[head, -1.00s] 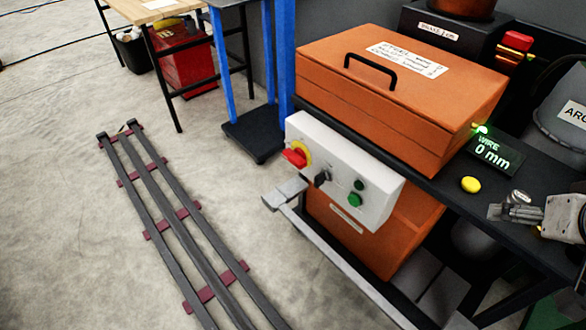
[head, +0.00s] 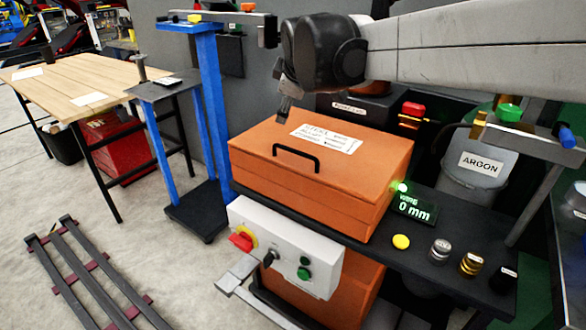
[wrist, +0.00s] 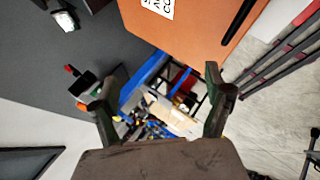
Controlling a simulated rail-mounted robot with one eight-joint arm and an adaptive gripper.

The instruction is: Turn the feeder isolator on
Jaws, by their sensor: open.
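The white control box (head: 285,243) is mounted on the front of the bench below the orange case. At its left end is a red rotary handle on a yellow plate (head: 241,239), which looks like the isolator. Beside it are a black selector knob (head: 270,258) and green buttons (head: 304,272). My gripper (head: 283,100) hangs above and behind the orange case, well apart from the control box. In the wrist view my gripper (wrist: 155,92) is open with nothing between its fingers. The isolator does not show in the wrist view.
The orange case (head: 340,185) with a black handle stands below my gripper. A display (head: 416,207) reads 0 mm. A yellow button (head: 401,241) and several small cylinders are on the bench. A grey bar (head: 238,272) juts out below the box.

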